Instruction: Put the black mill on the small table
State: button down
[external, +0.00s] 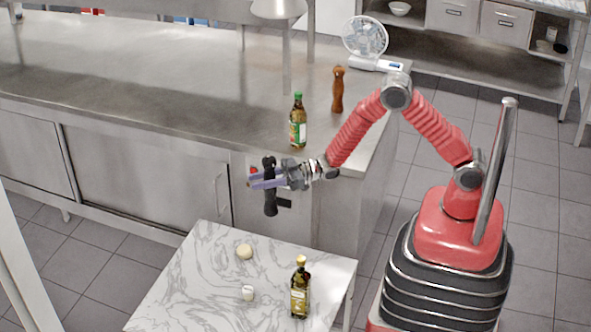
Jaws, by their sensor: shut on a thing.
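The black mill (270,201) is upright in the jaws of my gripper (264,180), which is shut on it around its upper middle. The gripper reaches left from my red arm and holds the mill in front of the steel counter's end. The small table (184,290) has a white marble top and stands at the bottom of the picture. In the picture the mill's lower end shows just above the table's far edge; its exact height over the top is hard to tell.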

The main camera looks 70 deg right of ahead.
jog(key=s+a+f+n+g+y, duration=0.6)
jog(key=s+a+f+g, duration=0.3)
jog(key=a, duration=0.4)
jog(key=shift+f+n+g, duration=0.3)
jog(key=shift+f+n, duration=0.25)
jog(key=shift+n, duration=0.15)
jog(key=shift+w+f, duration=0.1)
jog(key=shift+f, duration=2.8)
jog(key=shift+f, duration=2.2)
